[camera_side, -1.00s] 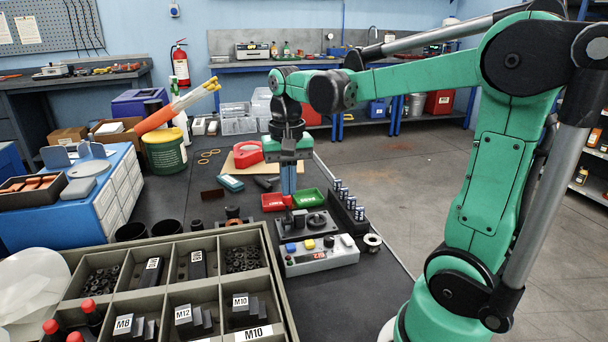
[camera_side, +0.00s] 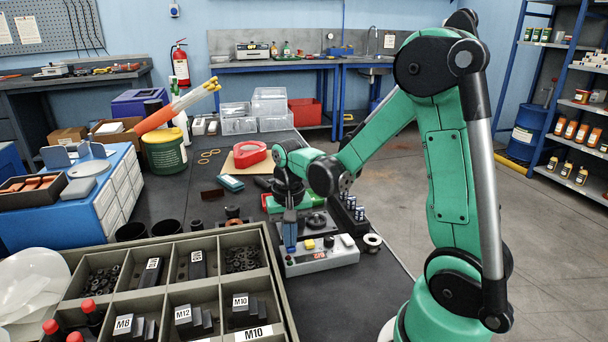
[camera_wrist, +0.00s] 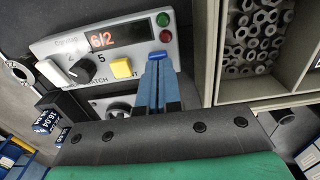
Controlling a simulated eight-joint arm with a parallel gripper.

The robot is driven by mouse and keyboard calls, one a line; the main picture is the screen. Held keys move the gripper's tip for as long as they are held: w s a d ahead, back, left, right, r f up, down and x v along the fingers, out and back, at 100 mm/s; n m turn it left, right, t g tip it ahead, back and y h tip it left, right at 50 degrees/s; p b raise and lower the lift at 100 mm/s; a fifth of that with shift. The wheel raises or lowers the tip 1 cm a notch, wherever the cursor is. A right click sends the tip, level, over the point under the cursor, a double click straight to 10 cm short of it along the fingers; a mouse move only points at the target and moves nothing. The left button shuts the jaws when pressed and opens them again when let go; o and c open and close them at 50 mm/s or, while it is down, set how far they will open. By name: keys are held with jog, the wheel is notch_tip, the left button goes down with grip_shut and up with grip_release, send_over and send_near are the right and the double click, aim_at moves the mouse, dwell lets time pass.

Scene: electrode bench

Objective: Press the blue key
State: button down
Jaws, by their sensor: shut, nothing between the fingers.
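The grey control box (camera_side: 322,262) stands on the dark bench, with a row of keys on top and a lit red display on its front. Its blue key (camera_wrist: 157,54) shows as a small bright blue patch just beyond my fingertips in the wrist view. My gripper (camera_side: 290,246) points down at the left end of the box, its blue-grey fingers together and empty. In the wrist view my gripper (camera_wrist: 157,66) covers most of the blue key. I cannot tell whether the tips touch the key or how far it is pressed.
A yellow key (camera_wrist: 121,68), a black knob (camera_wrist: 81,68) and a white key (camera_wrist: 49,73) sit beside the blue key. A sorting tray (camera_side: 262,233) of metal parts borders the box on the left. A metal ring (camera_side: 372,242) lies on its right.

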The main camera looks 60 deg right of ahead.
jog(key=shift+f, duration=0.9)
jog(key=shift+w, duration=0.1)
notch_tip(320, 180, up, 14)
jog(key=shift+r, duration=0.25)
dwell(0.7)
jog(key=s+a+f+n+t, duration=0.2)
jog(key=a+f+n+t, duration=0.1)
jog(key=a+n+t, duration=0.4)
jog(key=a+n, duration=0.2)
jog(key=a, duration=0.1)
jog(key=shift+s, duration=0.15)
jog(key=shift+a, duration=0.1)
